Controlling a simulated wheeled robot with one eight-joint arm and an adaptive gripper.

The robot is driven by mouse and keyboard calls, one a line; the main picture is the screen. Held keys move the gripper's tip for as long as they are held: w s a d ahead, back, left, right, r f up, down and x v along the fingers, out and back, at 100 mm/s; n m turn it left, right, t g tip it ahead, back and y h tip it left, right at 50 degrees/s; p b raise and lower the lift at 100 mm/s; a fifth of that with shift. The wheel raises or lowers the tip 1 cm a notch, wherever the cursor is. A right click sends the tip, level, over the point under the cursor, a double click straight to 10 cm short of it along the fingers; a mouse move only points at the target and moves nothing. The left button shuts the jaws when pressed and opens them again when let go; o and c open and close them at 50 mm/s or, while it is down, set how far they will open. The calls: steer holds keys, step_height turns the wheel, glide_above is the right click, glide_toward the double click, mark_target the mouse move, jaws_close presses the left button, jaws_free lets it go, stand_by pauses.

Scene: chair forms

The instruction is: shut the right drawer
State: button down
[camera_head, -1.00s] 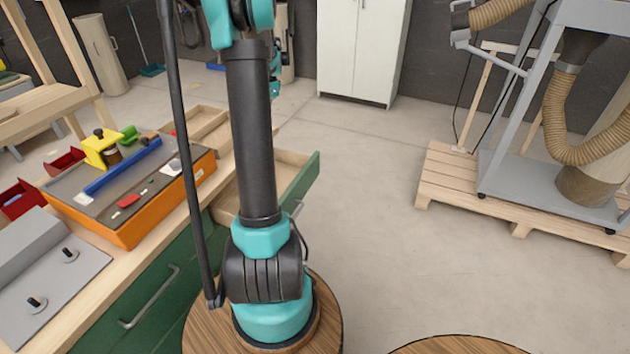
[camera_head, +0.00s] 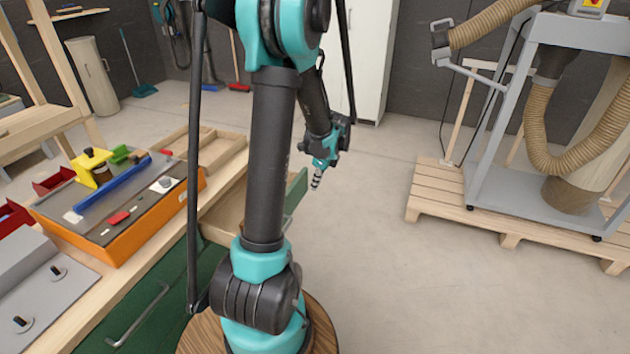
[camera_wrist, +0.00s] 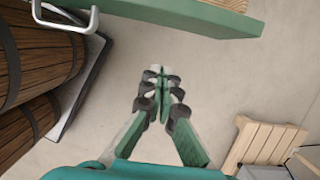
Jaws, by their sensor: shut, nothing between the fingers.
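The right drawer stands pulled out from the workbench, with a pale wooden box (camera_head: 226,204) and a green front (camera_head: 297,188). My arm column hides part of it in the head view. My gripper (camera_head: 316,182) hangs fingers down, just right of the drawer front's far end and apart from it in the picture. In the wrist view, my gripper (camera_wrist: 158,78) is shut and empty over bare floor. The green drawer front (camera_wrist: 215,18) crosses the top of that view, beyond the fingertips.
The workbench (camera_head: 95,300) holds an orange tool case (camera_head: 150,225) and a grey plate. A second green drawer with a handle (camera_head: 137,315) is below. A wooden pallet (camera_head: 435,190) carries a grey hose machine at right. Floor between (camera_head: 385,230) is clear.

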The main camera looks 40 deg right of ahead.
mark_target(301, 193)
steer(key=shift+w+a+f, duration=0.35)
steer(key=shift+w+f, duration=0.5)
steer(key=shift+f, duration=0.1)
steer(key=shift+w+a+f, duration=0.35)
steer(key=shift+w+f, duration=0.5)
steer(key=shift+f, duration=0.15)
steer(key=shift+w+a+f, duration=0.35)
steer(key=shift+w+f, duration=0.5)
steer(key=shift+f, duration=0.1)
steer(key=w+a, duration=0.2)
steer(key=w, duration=0.4)
steer(key=w+a, duration=0.3)
steer(key=w, duration=0.4)
steer(key=w+a, duration=0.3)
steer(key=w, duration=0.3)
steer(key=shift+w+a, duration=0.1)
steer(key=shift+w, duration=0.2)
steer(key=shift+w+r, duration=0.1)
